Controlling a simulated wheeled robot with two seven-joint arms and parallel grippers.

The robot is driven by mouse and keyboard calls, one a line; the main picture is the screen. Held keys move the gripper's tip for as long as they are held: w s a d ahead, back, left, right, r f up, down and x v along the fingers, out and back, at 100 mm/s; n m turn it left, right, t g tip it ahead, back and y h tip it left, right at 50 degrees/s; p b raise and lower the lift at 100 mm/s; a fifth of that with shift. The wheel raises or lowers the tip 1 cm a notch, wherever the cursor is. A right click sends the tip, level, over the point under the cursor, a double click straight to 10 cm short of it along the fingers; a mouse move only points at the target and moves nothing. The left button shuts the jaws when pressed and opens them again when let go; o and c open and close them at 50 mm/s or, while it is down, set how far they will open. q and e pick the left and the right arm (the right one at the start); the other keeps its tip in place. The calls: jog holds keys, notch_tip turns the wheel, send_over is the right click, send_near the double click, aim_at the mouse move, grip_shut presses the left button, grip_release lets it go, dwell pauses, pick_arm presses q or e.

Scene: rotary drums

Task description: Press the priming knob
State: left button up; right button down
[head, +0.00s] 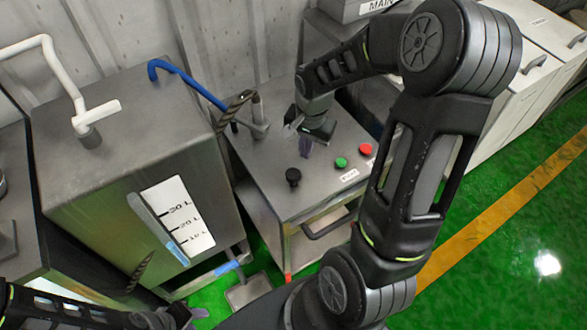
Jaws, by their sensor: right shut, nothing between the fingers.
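A black knob (293,176), which looks like the priming knob, stands on the front left of the grey metal cabinet's top (262,160). My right gripper (306,150) is above the cabinet top, behind and slightly right of the black knob. It is shut and empty, its fingers pointing down, and it looks apart from the knob. My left gripper (195,315) shows only partly at the bottom edge, low in front of the tank. Its finger opening is not clear.
A green button (341,162) and a red button (365,149) sit right of the knob. A grey tank (110,140) with a level scale stands at left. A blue pipe (190,80) runs to the cabinet's back. Green floor (500,220) is open at right.

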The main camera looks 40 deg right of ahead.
aim_at(294, 174)
notch_tip(294, 174, up, 7)
jog(key=w+a+m+g, duration=0.1)
jog(key=a+m, duration=0.1)
jog(key=m, duration=0.4)
jog(key=shift+w+a+m, duration=0.3)
jog(key=shift+a+m, duration=0.1)
jog(key=shift+f, duration=0.1)
jog(key=shift+f, duration=0.1)
notch_tip(294, 174, down, 14)
jog(key=shift+r+p, duration=0.1)
jog(key=shift+p, duration=0.65)
